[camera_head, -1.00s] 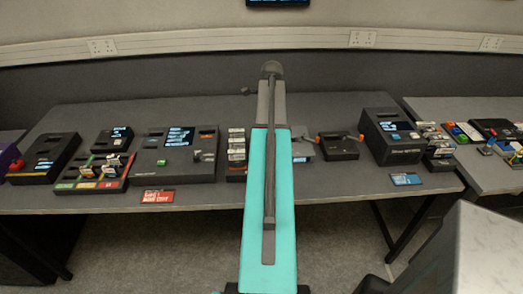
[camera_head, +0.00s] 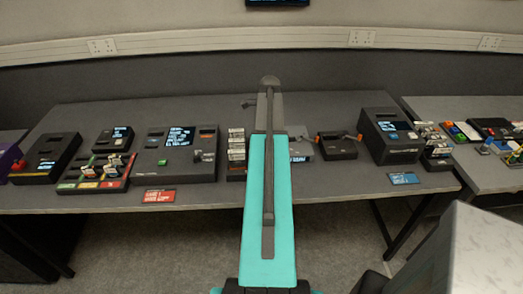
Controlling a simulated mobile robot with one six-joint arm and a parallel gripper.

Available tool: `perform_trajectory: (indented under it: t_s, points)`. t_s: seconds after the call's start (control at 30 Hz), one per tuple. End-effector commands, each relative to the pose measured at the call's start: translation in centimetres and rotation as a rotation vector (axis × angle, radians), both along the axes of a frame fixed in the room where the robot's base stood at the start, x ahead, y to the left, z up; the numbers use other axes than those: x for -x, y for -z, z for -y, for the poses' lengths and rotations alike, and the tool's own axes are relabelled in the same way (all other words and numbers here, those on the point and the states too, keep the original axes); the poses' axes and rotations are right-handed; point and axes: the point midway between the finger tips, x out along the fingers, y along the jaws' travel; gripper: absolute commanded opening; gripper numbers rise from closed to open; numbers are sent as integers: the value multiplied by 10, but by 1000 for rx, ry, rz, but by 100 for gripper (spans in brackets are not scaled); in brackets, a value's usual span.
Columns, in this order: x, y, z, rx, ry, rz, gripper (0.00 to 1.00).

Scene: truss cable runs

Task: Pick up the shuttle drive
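I cannot tell by sight which piece is the shuttle drive; no label naming it is readable. Small drive-like pieces with pale labels stand in a coloured tray (camera_head: 83,186), in a dark rack (camera_head: 236,176) left of my arm, and in another rack (camera_head: 437,161) at the right. My teal arm reaches out over the middle of the table and hides part of it. A small dark part at the far end of my arm shows just left of it; the gripper's fingers cannot be made out, nor whether they hold anything.
A dark console (camera_head: 170,173) with a lit screen stands left, a small dark box (camera_head: 338,151) with orange ends right, beside a boxy screen unit (camera_head: 386,121). A red card (camera_head: 158,196) and blue card (camera_head: 403,178) lie in front.

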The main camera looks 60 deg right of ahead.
Motion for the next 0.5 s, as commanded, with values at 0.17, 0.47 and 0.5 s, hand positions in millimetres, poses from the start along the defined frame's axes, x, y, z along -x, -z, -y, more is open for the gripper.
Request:
perform_trajectory:
  t_s: [0.17, 0.47, 0.5]
  points:
    - [0, 0, 0, 0, 0, 0, 44]
    - [0, 0, 0, 0, -1, 0, 0]
    - [-1, 0, 0, 0, -1, 0, 0]
